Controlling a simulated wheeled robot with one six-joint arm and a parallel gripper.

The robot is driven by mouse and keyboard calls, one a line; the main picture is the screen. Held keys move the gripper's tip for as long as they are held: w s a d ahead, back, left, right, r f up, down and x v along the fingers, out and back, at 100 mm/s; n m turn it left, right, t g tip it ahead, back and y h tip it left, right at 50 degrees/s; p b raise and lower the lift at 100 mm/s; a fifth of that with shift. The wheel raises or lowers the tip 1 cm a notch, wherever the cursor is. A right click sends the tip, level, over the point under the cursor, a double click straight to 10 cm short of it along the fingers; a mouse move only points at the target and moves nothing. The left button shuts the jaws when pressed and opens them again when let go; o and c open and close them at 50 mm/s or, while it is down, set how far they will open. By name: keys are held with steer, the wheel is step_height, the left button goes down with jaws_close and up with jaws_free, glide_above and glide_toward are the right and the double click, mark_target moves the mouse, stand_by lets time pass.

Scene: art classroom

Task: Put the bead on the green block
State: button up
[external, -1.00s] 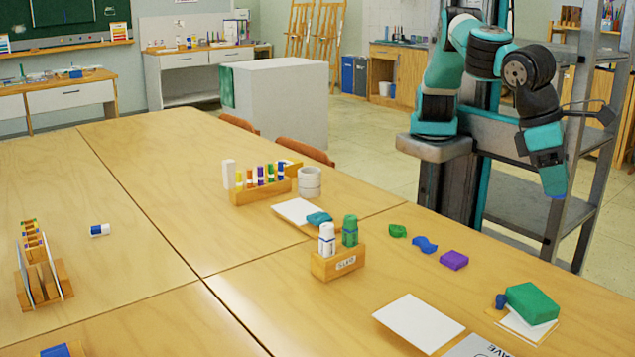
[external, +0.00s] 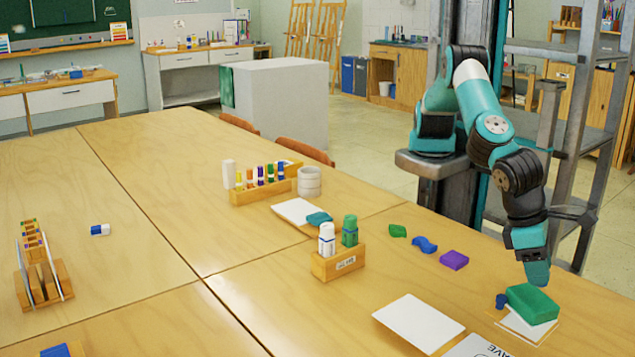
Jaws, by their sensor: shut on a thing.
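The green block (external: 531,305) lies on white sheets on the near right of the table. My gripper (external: 538,284) points down at the block's top face, its tip overlapping the block's far edge in the picture. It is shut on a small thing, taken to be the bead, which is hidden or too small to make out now. I cannot tell whether it touches the block.
A small blue piece (external: 501,301) stands just left of the green block. Purple (external: 454,260), wavy blue (external: 425,245) and green (external: 397,231) pieces lie farther back. A white sheet (external: 418,323) and a wooden bottle holder (external: 338,265) are to the left.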

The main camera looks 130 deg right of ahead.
mark_target(531, 296)
steer(key=shift+f, duration=1.45)
steer(key=shift+f, duration=0.1)
steer(key=o, duration=0.9)
